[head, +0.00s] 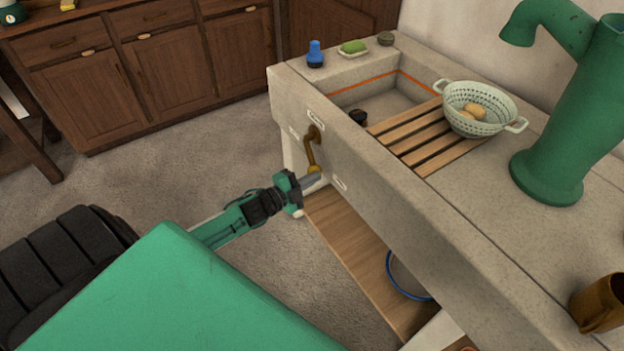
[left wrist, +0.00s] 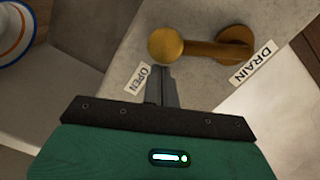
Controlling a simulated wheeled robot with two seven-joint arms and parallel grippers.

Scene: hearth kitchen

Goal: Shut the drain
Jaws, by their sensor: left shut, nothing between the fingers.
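The brass drain lever (head: 309,150) is on the front face of the stone sink (head: 360,165), with its arm hanging down from the pivot to a round knob (left wrist: 165,45). A DRAIN label (left wrist: 254,62) is beside the pivot. An OPEN label (left wrist: 137,79) is near the knob end. My left gripper (head: 318,178) is shut and empty, its fingertips right at the knob; they also show in the left wrist view (left wrist: 163,75). I cannot tell whether they touch it. A small dark thing, perhaps the drain plug (head: 358,117), shows in the basin. My right gripper is not in view.
A slatted wooden rack (head: 425,133) and a colander (head: 480,105) sit over the basin. A green pump (head: 565,110) and a brown mug (head: 600,303) stand on the counter. A wooden shelf (head: 350,240) lies below the sink. The floor to the left is clear.

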